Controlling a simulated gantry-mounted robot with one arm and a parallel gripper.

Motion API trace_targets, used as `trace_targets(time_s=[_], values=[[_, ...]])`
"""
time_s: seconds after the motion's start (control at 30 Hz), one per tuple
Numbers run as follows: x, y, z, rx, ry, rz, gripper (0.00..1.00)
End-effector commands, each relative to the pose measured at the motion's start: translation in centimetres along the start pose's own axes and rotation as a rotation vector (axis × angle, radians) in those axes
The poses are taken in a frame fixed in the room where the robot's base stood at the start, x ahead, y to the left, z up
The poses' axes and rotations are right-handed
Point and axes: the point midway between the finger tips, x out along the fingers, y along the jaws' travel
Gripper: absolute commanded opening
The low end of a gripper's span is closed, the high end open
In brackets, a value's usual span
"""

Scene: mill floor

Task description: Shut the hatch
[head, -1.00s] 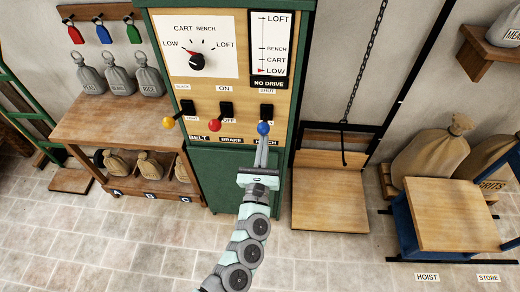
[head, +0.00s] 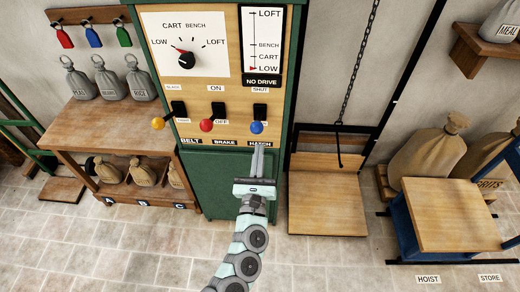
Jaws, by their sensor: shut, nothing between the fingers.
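The hatch lever has a blue knob (head: 257,127) and sits at the right of the control cabinet's (head: 240,95) wooden panel. Its knob hangs down, below the black mount and away from the SHUT label (head: 261,90) above it. My gripper (head: 258,147) is shut and empty. Its fingertips are just below the blue knob, in front of the HATCH label, and look apart from the knob. No hatch door can be made out.
A red knob (head: 206,125) on the brake lever and a yellow knob (head: 158,124) on the belt lever hang to the left. The hoist platform (head: 327,203) is right of the cabinet. A sack bench (head: 100,128) stands left. The floor in front is clear.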

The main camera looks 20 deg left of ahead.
Motion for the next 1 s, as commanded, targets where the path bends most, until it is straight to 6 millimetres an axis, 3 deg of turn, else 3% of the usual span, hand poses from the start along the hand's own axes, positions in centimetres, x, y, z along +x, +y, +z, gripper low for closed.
trace_targets(time_s=[0.4,0.63,1.0], values=[[-6.3,-0.2,2.5,-0.002,0.016,0.000,0.00],[-7.7,-0.4,3.2,-0.003,0.016,-0.001,0.00],[-7.8,-0.3,3.2,-0.002,0.017,-0.001,0.00]])
